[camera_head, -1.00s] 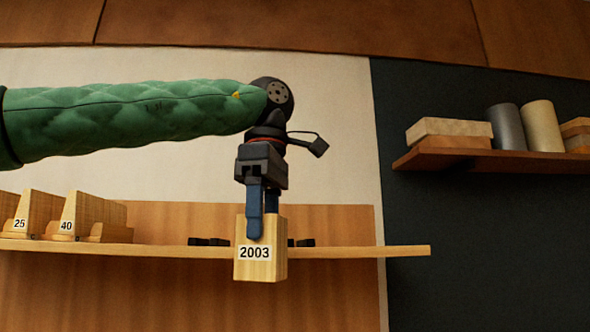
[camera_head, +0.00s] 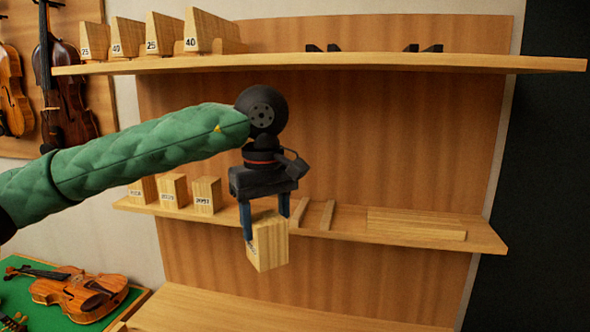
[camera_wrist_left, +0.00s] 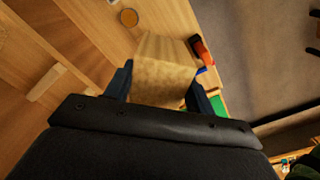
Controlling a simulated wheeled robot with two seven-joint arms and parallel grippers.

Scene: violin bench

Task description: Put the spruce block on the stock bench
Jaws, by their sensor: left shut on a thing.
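My left gripper (camera_head: 265,212) points down and is shut on the spruce block (camera_head: 268,243), a pale wooden block held between two blue fingers. The block hangs in front of the middle shelf, above a wooden bench surface (camera_head: 250,312) at the bottom of the head view. In the left wrist view the block (camera_wrist_left: 162,75) sits between the fingers, clear of any surface as far as I can tell. I cannot tell whether that bench surface is the stock bench. My right gripper does not show.
The middle shelf (camera_head: 465,239) holds several numbered blocks (camera_head: 173,190) at left and wooden strips. An upper shelf (camera_head: 400,62) carries numbered wedge-shaped pieces (camera_head: 205,32). A violin (camera_head: 85,292) lies on a green mat (camera_head: 22,262) at lower left. The bench surface looks clear where visible.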

